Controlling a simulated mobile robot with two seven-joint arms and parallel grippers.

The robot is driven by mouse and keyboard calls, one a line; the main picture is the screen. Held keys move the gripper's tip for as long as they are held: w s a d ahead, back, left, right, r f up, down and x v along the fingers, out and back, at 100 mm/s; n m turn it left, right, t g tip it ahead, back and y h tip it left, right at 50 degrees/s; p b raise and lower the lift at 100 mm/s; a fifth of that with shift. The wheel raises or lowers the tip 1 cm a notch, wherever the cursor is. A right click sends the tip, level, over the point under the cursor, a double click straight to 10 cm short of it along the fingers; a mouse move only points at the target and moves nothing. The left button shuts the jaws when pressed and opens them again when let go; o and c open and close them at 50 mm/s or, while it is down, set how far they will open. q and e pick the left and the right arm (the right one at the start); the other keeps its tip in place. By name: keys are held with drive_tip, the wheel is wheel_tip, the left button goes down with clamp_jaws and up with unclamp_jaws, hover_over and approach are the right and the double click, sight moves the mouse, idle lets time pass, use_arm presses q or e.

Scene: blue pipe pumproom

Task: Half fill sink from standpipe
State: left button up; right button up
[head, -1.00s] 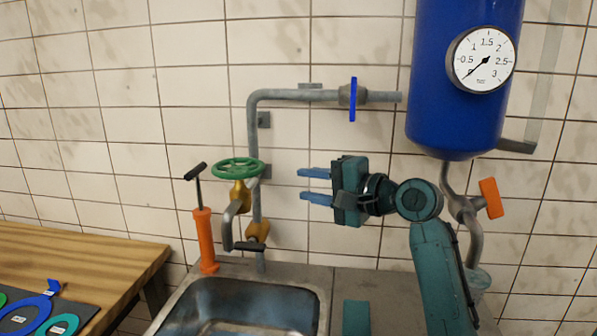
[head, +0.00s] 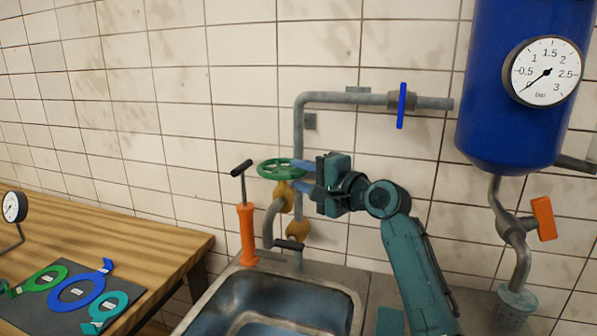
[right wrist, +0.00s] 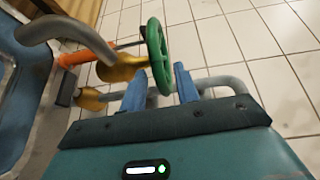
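The standpipe (head: 299,140) runs up the tiled wall behind the sink (head: 352,300), with a green handwheel (head: 281,168) on a brass valve and a bent grey spout (head: 269,220). A lower brass valve with a dark lever (head: 289,245) sits below. My right gripper (head: 296,176) is at the handwheel's right side. In the right wrist view, the fingers (right wrist: 160,88) are apart, with the green wheel's rim (right wrist: 158,57) between them; contact is unclear. I see no stream from the spout. The sink's water level is unclear. My left gripper is not in view.
An orange hand pump (head: 247,235) stands left of the standpipe. A blue tank (head: 510,110) with a gauge (head: 543,72) and an orange-handled valve (head: 543,218) are at right. A blue valve handle (head: 402,106) is above. A wooden bench (head: 150,240) holds coloured rings.

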drive_tip(key=shift+w+a, duration=0.5)
drive_tip(key=shift+a, duration=0.05)
drive_tip(key=shift+c, duration=0.2)
clamp_jaws()
